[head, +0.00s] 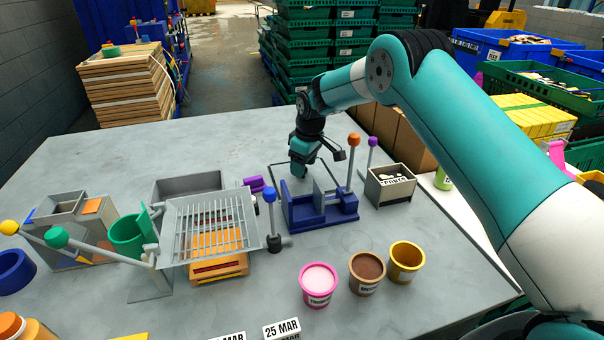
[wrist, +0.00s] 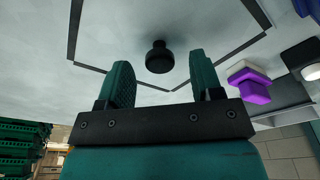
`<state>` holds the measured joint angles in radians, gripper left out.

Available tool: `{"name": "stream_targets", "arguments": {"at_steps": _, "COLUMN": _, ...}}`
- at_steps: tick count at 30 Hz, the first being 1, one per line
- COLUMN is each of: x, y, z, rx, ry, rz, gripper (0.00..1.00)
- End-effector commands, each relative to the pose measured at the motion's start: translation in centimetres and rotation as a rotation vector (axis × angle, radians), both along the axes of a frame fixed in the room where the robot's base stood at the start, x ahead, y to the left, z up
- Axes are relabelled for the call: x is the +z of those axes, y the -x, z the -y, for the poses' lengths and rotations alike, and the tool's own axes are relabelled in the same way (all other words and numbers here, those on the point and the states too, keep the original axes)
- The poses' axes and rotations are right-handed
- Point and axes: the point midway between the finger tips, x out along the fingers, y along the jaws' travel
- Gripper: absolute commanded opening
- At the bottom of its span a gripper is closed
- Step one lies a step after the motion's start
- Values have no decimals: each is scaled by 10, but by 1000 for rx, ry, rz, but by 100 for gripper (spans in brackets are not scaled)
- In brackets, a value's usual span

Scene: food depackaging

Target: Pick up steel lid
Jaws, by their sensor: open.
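A round black knob (wrist: 159,58) stands on a pale grey surface in the wrist view, between and beyond my fingertips. It looks like the handle of the steel lid, but the lid's plate blends with the grey table and its edge is hard to tell. Dark strips run in an angular outline around the knob. My gripper (wrist: 160,66) is open, with a teal finger on each side of the knob and no visible contact. In the head view my gripper (head: 318,162) points down low over the back middle of the table, and the knob is hidden there.
A blue fixture (head: 318,210) with an orange-knobbed lever (head: 354,140) stands just in front of my gripper. A purple block (head: 253,184) lies to its left, also in the wrist view (wrist: 254,92). The back-left table is clear.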

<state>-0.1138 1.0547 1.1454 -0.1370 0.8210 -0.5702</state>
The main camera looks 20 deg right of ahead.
Motion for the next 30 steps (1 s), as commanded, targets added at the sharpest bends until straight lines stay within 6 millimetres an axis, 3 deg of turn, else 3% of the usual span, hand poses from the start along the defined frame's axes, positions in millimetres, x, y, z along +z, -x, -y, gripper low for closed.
{"name": "stream_targets", "arguments": {"at_steps": 5, "x": -18, "y": -2, "z": -2, "rx": 0, "ry": 0, "rz": 0, "gripper": 60}}
{"name": "stream_targets", "arguments": {"at_steps": 12, "x": -20, "y": -3, "z": -2, "rx": 0, "ry": -1, "rz": 2, "gripper": 60}}
{"name": "stream_targets", "arguments": {"at_steps": 20, "x": -20, "y": -3, "z": -2, "rx": 0, "ry": 0, "rz": 1, "gripper": 2}}
{"name": "stream_targets", "arguments": {"at_steps": 30, "x": -16, "y": -3, "z": -2, "rx": 0, "ry": -1, "rz": 4, "gripper": 2}}
